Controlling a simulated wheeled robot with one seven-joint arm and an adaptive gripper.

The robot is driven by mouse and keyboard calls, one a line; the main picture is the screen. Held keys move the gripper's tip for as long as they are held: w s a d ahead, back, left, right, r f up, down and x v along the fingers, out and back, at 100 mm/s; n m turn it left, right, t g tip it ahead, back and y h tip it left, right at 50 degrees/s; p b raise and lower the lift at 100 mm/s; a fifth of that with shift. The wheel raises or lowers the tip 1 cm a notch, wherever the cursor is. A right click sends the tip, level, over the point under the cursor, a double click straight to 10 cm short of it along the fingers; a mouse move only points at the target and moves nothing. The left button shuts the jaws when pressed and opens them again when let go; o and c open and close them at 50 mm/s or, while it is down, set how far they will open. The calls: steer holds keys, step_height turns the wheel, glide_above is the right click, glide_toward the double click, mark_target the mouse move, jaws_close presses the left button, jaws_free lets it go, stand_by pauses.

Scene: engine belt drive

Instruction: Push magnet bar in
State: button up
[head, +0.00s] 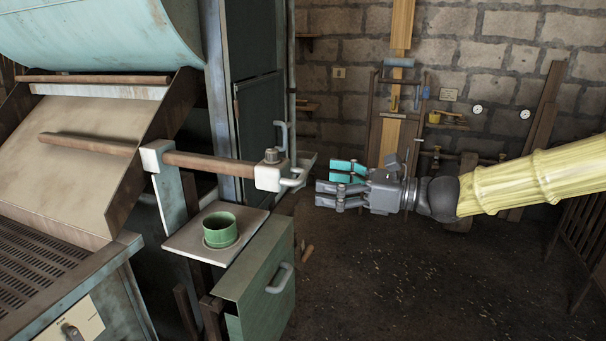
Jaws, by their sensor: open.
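A brown round bar (215,165) runs across between a pale block on the left and a pale end block (268,172) on the right; it looks like the magnet bar. The end block has a dark knob on top and a curved pale handle (294,178) on its right side. How far the bar sits in its mount cannot be told. My gripper (335,182), with grey and teal fingers, is open and empty. It points left, to the right of the handle, with a visible gap between them in the picture.
A green cup (220,230) stands on a small shelf (180,240) below the bar. A green drawer front (260,275) with a handle juts out beneath. A sloped chute (75,140) lies left. The dark floor (400,285) below my arm is mostly clear.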

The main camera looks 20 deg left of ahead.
mark_target(306, 177)
steer(key=shift+w+a+p, duration=0.1)
steer(key=shift+a+p, duration=0.7)
steer(key=shift+a, duration=2.3)
steer(key=c, duration=1.5)
